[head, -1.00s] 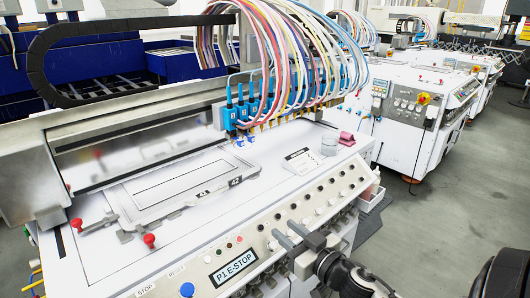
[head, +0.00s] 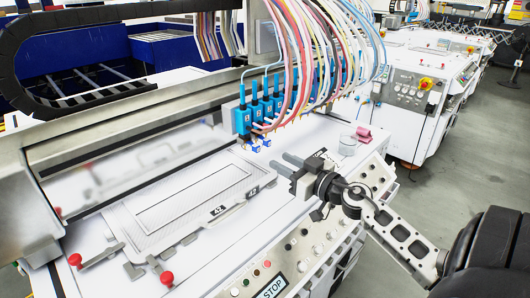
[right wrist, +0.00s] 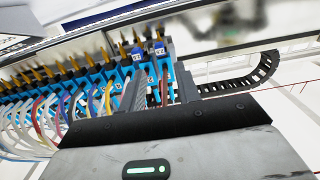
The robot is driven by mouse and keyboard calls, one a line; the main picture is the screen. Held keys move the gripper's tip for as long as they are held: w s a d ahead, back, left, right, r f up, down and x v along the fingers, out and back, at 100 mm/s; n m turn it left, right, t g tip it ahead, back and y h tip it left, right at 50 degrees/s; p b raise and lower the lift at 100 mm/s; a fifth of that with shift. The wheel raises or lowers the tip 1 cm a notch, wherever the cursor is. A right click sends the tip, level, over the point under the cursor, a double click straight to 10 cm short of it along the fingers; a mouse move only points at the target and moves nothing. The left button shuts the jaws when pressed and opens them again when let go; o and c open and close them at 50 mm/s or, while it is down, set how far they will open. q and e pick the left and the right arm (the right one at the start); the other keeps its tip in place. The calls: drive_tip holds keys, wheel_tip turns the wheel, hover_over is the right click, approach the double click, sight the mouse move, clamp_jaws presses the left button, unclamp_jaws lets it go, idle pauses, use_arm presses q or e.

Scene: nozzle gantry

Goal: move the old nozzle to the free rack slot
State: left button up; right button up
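A row of blue nozzle blocks (head: 266,106) hangs from the gantry, with coloured hoses on top. Two small blue-and-white pieces (head: 260,146) sit under its left end; they also show in the right wrist view (right wrist: 149,50), among brass-coloured tips. I cannot tell which piece is the old nozzle, and I cannot make out a free rack slot. My right gripper (head: 280,161) is open, its two fingers apart, in front of and below the blocks in the head view. In the right wrist view its fingers (right wrist: 158,90) overlap the blocks; no contact is clear. My left gripper is out of view.
A white framed plate (head: 165,222) with red knobs (head: 167,278) lies on the machine bed. A clear cup (head: 348,144) and a pink item (head: 364,135) stand behind my right gripper. The button panel (head: 310,250) lies along the front edge. Hoses (head: 300,60) crowd the space above.

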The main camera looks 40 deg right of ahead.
sight(259, 148)
drive_tip(key=w, duration=0.6)
drive_tip(key=shift+w+a+r+p, duration=0.1)
drive_tip(key=shift+a+p, duration=0.15)
drive_tip(key=shift+p, duration=0.1)
drive_tip(key=shift+w, duration=1)
drive_tip(key=shift+a, duration=0.1)
clamp_jaws()
drive_tip(key=shift+p, duration=0.3)
drive_tip(key=shift+r+p, duration=0.15)
drive_tip(key=shift+p, duration=0.25)
